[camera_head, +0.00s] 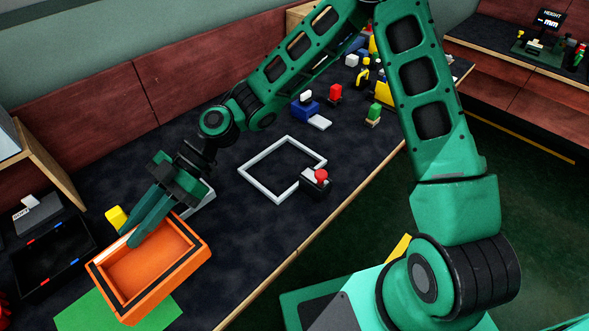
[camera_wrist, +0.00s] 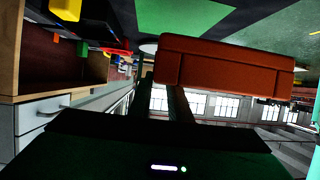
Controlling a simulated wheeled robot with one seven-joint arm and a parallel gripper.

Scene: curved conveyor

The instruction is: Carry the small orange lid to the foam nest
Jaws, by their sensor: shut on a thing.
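The orange lid (camera_head: 183,268) is a shallow rectangular tray shape, its hollow side facing up toward the head camera, with a dark band along its inner edge. It is tilted and seems to be above the bench. My gripper (camera_head: 138,234) is shut on its wall at the left side. In the wrist view the lid (camera_wrist: 225,68) spans the space in front of my gripper (camera_wrist: 165,98). A dark open tray (camera_head: 50,262) with red and blue marks lies to the left; I cannot tell whether it is the foam nest.
A green mat (camera_head: 95,316) lies beneath the lid. A yellow block (camera_head: 116,217) is close behind the gripper. A white square frame (camera_head: 262,157) and a red-knobbed device (camera_head: 316,182) stand mid-bench. Several coloured parts are farther back. The dark bench between is mostly clear.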

